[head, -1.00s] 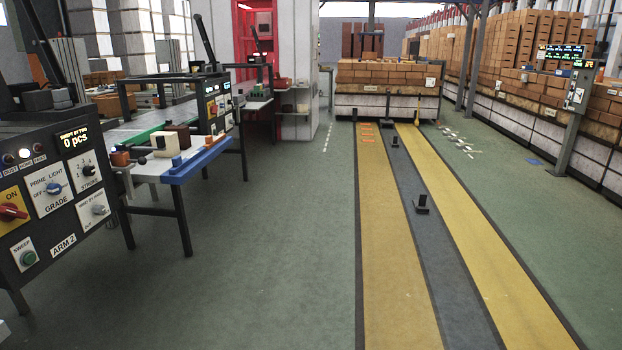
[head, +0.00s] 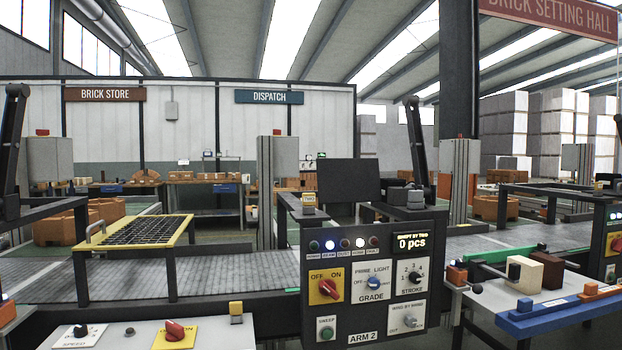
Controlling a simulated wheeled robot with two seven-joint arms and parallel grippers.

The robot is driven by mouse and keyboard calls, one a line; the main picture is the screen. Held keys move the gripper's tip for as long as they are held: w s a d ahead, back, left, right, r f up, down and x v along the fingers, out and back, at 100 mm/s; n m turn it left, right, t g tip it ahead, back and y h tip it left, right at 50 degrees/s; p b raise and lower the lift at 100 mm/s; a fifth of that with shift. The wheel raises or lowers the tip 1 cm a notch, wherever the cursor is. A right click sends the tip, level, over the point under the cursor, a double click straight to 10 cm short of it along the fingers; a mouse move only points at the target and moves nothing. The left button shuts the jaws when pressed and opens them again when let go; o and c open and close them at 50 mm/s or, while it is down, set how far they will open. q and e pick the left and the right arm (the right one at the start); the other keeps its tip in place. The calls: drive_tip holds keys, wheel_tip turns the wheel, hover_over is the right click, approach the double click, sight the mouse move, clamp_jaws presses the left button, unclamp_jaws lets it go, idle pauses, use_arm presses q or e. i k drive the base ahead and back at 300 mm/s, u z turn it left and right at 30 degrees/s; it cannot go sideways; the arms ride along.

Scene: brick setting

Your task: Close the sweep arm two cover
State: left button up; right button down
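The ARM 2 control panel (head: 375,283) stands right of the middle, facing me, with its display reading 0 pcs. A yellow-framed dark mesh cover (head: 133,231) with a handle on its left end lies over the conveyor, left of the panel. It looks slightly tilted; I cannot tell whether it is fully seated. A dark flat plate (head: 348,181) stands upright behind the panel's top edge; I cannot tell whether it is a raised cover. No label names the sweep arm two cover. Neither of my grippers is in view.
A grey conveyor (head: 235,271) runs across behind the panel. A white bench top (head: 130,340) with a red knob is at the lower left. A blue-edged table (head: 545,315) with blocks is at the right. Black posts rise at the far left and near the middle. Floor room is mostly hidden.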

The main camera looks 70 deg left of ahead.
sight(340, 180)
drive_tip(key=u, duration=1.75)
drive_tip(key=i, duration=1.15)
